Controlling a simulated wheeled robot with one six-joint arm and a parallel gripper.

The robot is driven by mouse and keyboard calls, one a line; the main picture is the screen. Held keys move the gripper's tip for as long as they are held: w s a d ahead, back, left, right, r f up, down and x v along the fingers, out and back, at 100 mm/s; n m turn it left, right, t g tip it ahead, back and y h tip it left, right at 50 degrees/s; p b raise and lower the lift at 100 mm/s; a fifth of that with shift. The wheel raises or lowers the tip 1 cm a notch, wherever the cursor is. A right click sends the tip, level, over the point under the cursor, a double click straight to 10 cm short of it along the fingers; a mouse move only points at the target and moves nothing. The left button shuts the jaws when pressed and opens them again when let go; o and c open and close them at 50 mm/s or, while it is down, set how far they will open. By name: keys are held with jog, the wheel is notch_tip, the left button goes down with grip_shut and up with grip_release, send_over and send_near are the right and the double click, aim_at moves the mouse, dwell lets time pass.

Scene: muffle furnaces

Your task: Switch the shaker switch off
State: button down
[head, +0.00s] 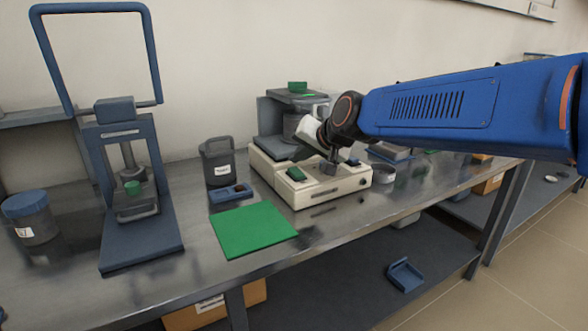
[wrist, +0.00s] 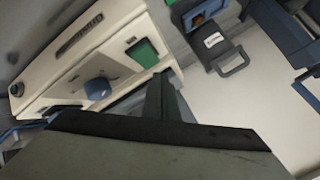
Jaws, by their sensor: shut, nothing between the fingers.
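The shaker is a cream-coloured box (head: 330,192) on the bench, with a dark slot and a small knob on its front. A green switch (head: 296,174) sits on its top left; it also shows in the wrist view (wrist: 142,52). A blue knob (head: 353,162) is on the right of the top, also in the wrist view (wrist: 97,88). My gripper (head: 329,168) is shut and empty, pointing down over the shaker's top, between the green switch and the blue knob. In the wrist view its fingers (wrist: 162,95) end below the green switch, apart from it in the picture. I cannot tell whether they touch the shaker.
A green mat (head: 253,229) lies in front of the shaker. A small blue tray (head: 230,193) and a dark labelled container (head: 217,162) stand to its left. A blue press frame (head: 140,235) stands farther left. A round metal dish (head: 382,174) is at the shaker's right.

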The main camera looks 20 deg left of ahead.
aim_at(299, 173)
jog(key=shift+w+a+f, duration=0.1)
jog(key=shift+f, duration=0.65)
dwell(0.9)
jog(key=shift+r, duration=0.1)
jog(key=shift+r, duration=0.7)
jog(key=shift+r, duration=0.1)
jog(key=shift+s+d+r, duration=0.15)
jog(key=shift+d+r, duration=0.05)
jog(key=shift+r, duration=1)
jog(key=shift+s+d+r, duration=0.15)
jog(key=shift+r, duration=1.05)
